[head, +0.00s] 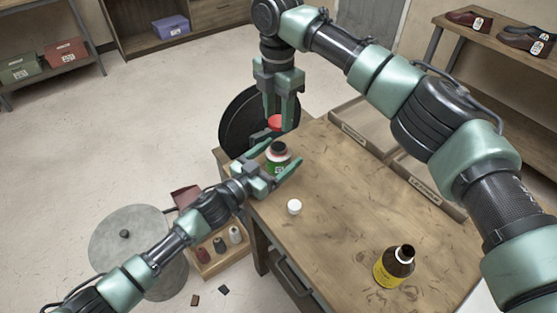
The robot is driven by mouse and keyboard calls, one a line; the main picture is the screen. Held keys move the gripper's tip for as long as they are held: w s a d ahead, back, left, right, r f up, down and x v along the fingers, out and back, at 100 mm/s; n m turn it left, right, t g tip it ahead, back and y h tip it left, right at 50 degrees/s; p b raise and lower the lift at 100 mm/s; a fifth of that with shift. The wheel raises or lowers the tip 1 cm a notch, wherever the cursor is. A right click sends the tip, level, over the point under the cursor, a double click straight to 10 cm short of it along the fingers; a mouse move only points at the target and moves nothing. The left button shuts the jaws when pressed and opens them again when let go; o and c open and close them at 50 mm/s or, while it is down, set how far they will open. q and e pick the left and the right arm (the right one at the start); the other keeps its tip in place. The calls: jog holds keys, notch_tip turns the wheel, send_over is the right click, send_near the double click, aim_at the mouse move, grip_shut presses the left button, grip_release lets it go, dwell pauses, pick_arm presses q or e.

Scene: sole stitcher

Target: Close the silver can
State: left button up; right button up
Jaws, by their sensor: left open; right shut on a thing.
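A small silver can (276,162) with a green and red label stands upright at the table's far left edge, its dark top uncovered. My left gripper (283,157) is open, with one finger on each side of the can; I cannot tell whether they touch it. My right gripper (278,121) points down above the can and is shut on a red lid (275,123). The lid is apart from the can, a short way over its top.
A white cap (294,207) lies on the wooden table (335,225). A brown bottle (393,266) with a yellow label stands uncapped at the front right. Shallow trays (428,186) line the back edge. The table's middle is clear. A round stool (125,250) stands left.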

pick_arm(q)
grip_shut()
pick_arm(e)
jog(key=shift+f, duration=2.5)
jog(key=shift+f, duration=0.85)
jog(key=shift+f, duration=0.6)
